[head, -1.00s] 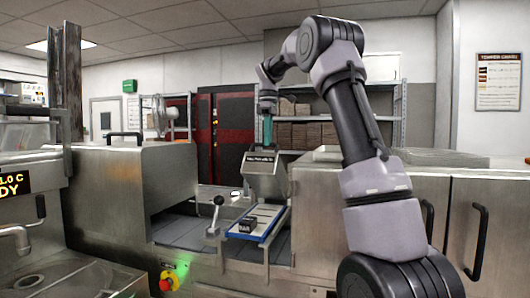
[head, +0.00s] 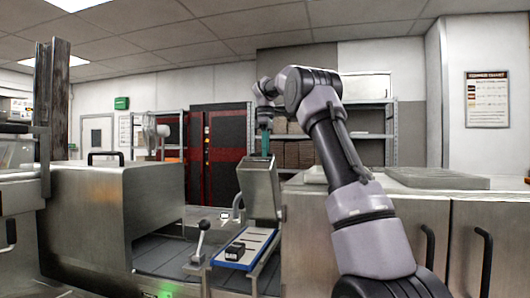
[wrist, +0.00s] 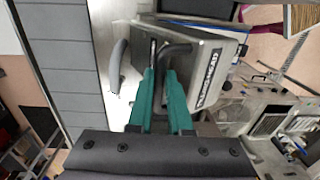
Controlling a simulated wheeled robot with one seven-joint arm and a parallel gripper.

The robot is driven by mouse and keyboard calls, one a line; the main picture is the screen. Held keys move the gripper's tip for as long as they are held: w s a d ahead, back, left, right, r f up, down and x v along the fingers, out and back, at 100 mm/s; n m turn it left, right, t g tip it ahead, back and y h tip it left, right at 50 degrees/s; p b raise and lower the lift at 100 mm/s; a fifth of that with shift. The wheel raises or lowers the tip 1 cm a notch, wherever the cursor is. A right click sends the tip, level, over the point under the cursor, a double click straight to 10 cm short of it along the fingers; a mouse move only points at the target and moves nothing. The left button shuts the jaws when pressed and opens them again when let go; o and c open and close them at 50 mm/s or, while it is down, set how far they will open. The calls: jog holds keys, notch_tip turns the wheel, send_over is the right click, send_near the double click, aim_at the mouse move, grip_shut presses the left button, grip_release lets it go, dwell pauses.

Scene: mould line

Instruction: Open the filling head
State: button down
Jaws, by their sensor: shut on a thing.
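The filling head (head: 259,190) is a grey metal box over the mould line, tilted up with its broad face towards the head camera. My gripper (head: 266,146) is at its top edge. In the wrist view my gripper's teal fingers (wrist: 160,85) are shut on the dark bar handle (wrist: 178,48) of the filling head. The filling head's metal face with a printed label (wrist: 207,75) shows beside the fingers. The fingertips partly hide the handle.
Below the head, a blue-edged mould tray (head: 245,249) with a small dark block (head: 235,252) sits on the line. Metal cabinets flank the gap, left (head: 110,225) and right (head: 375,210).

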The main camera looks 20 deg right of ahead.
jog(key=shift+d+f, duration=0.1)
jog(key=shift+f, duration=0.15)
jog(key=c, duration=0.8)
grip_release()
jog(key=shift+w, duration=0.1)
jog(key=shift+c, duration=0.2)
jog(key=shift+r, duration=0.1)
jog(key=shift+r, duration=0.15)
notch_tip(320, 180, up, 5)
jog(key=shift+w+r, duration=0.1)
jog(key=shift+d+r, duration=0.15)
jog(key=shift+r, duration=0.85)
